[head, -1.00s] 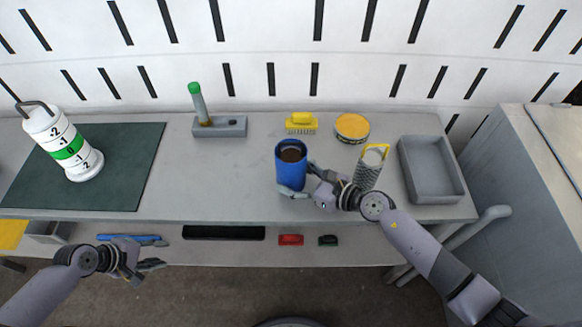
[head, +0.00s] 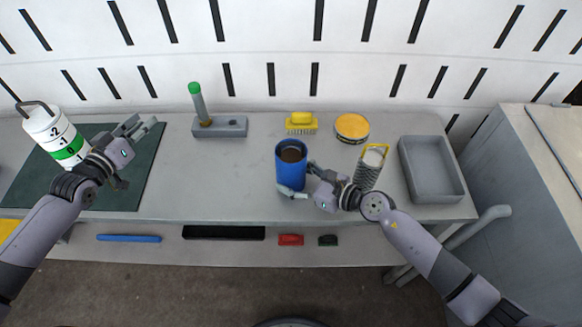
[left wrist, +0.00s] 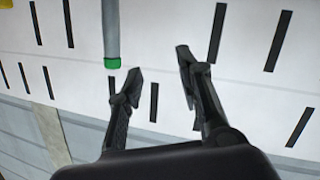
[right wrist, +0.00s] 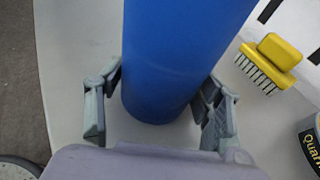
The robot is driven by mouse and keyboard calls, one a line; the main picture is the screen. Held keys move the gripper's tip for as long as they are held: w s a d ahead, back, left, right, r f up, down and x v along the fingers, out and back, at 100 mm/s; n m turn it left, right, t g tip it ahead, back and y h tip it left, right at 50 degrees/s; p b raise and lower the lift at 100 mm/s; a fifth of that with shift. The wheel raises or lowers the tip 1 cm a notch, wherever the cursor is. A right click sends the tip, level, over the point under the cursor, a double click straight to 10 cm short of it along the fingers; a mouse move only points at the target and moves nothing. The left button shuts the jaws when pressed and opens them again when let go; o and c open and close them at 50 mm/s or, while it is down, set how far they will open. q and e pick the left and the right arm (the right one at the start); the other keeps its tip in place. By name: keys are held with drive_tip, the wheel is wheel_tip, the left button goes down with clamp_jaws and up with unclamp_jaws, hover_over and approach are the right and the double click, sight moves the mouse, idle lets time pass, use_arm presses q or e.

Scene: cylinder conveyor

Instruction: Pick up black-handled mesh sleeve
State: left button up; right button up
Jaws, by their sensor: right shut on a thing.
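I cannot pick out a black-handled mesh sleeve. A grey mesh cylinder with a yellow handle (head: 369,172) stands on the right part of the table, just behind my right gripper. My left gripper (head: 146,124) is open and empty over the dark green mat (head: 120,195), partly in front of a white numbered cylinder with a green band and dark handle (head: 45,125).
A grey block with a green-tipped rod (head: 232,127), a yellow brush (head: 301,123), a yellow-topped can (head: 352,127) and a grey tray (head: 460,185) stand on the table. A lower shelf holds a blue bar (head: 128,238). The table's left-middle is clear.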

use_arm(q)
drive_tip(key=w+d+r+m+t+h, duration=0.1)
drive_tip(key=d+r+m+h, duration=0.4)
drive_tip(key=m, duration=0.7)
drive_tip(key=w+d+r+m+t+h, duration=0.1)
drive_tip(key=d+r+m+h, duration=0.4)
drive_tip(key=m, duration=0.7)
drive_tip(key=m+g+h, duration=0.4)
drive_tip(key=m+g, duration=1.3)
drive_tip(key=m, duration=1.1)
approach(302, 143)
drive_tip(key=shift+w+d+f, duration=0.1)
drive_tip(key=shift+d, duration=1.45)
drive_tip(key=shift+w+d+f, duration=0.1)
drive_tip(key=shift+d, duration=1.5)
drive_tip(key=shift+w+d+f, duration=0.1)
drive_tip(key=shift+d+f, duration=0.05)
drive_tip(key=shift+d, duration=1.4)
drive_tip(key=shift+c, duration=0.5)
clamp_jaws()
